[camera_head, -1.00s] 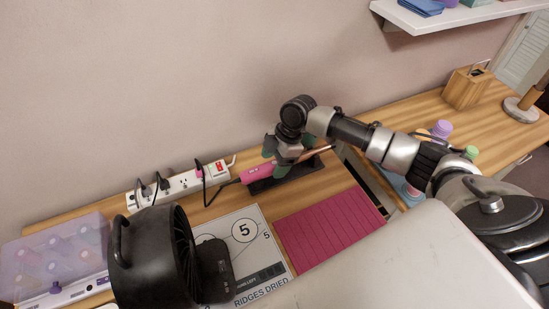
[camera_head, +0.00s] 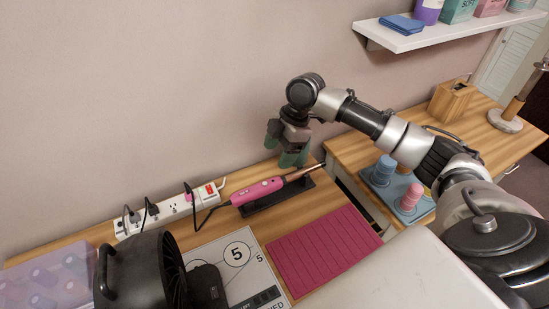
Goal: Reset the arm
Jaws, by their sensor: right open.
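My right arm comes in from the right. Its gripper (camera_head: 290,156) points down with open, green-tipped fingers just above and behind a pink curling iron. The iron (camera_head: 259,191) lies in a dark rest (camera_head: 278,195) on the wooden table, with its metal barrel toward the right. The fingers appear clear of the iron and hold nothing. My left gripper is not in view.
A white power strip (camera_head: 170,210) with plugs lies along the wall. A pink ridged mat (camera_head: 325,250), a card marked 5 (camera_head: 228,252) and a black round appliance (camera_head: 140,272) are in front. A blue tray (camera_head: 414,211) with rollers lies right, below a wall shelf (camera_head: 425,38).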

